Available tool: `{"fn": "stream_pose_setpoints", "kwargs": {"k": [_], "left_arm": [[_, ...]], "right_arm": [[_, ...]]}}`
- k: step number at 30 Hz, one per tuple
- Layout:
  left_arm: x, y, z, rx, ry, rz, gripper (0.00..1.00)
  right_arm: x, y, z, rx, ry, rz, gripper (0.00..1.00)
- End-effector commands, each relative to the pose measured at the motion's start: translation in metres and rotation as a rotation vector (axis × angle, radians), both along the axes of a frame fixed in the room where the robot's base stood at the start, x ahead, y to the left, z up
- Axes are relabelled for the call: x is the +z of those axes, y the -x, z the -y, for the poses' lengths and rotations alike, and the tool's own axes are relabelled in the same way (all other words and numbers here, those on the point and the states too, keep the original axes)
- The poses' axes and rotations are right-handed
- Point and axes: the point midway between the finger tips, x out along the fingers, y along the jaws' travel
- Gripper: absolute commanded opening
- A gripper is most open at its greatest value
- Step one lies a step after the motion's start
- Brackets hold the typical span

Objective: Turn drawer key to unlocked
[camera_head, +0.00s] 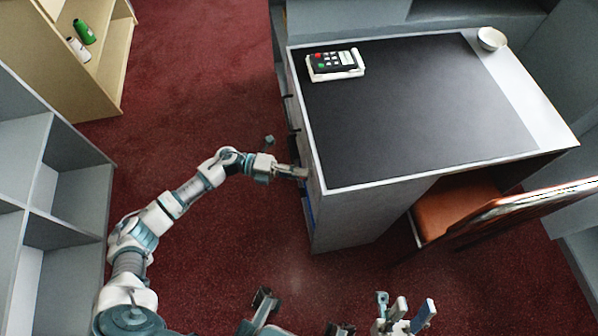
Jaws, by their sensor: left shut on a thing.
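My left gripper (298,172) reaches in from the left and is shut at the left side of the desk (365,205), near its front corner. It is closed on the drawer key there; the key is mostly hidden by the fingers, and which way it is turned cannot be told. The drawer fronts on that side are seen very steeply, with small dark handles (294,131) behind the gripper. My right gripper (411,308) is low in the picture, away from the desk, with its fingers apart and empty.
On the desk lie a dark mat (410,110), a white keypad device (335,65) and a white bowl (491,39). A brown chair (460,205) stands at its front. Grey shelves (65,200) stand at left. Red carpet (200,100) between is clear.

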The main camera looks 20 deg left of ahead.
Motion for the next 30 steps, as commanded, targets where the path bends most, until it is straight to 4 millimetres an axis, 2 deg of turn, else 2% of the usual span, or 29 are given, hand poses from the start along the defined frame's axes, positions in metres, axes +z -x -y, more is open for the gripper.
{"fn": "stream_pose_setpoints", "kwargs": {"k": [1,3,4,12,16,30], "left_arm": [[-0.006,0.003,0.002,-0.007,-0.005,-0.007,0.14],[-0.006,0.003,0.002,-0.006,-0.005,-0.007,0.32],[-0.005,0.003,0.002,-0.006,-0.005,-0.007,0.35],[-0.003,0.002,0.000,-0.003,-0.002,-0.004,0.35],[-0.003,0.003,-0.009,-0.001,-0.002,-0.005,0.35],[-0.005,0.021,-0.101,-0.002,-0.003,-0.007,0.35]], "right_arm": [[-0.001,0.000,0.000,0.000,0.000,-0.001,0.40],[-0.001,0.000,0.000,0.000,0.000,-0.001,0.40],[-0.001,0.000,0.000,0.000,0.000,-0.001,0.40],[0.001,-0.001,0.000,-0.002,-0.002,0.004,0.40],[0.002,0.002,0.001,-0.002,-0.003,0.007,0.40],[0.002,0.002,0.001,-0.001,-0.002,0.006,0.40]]}}
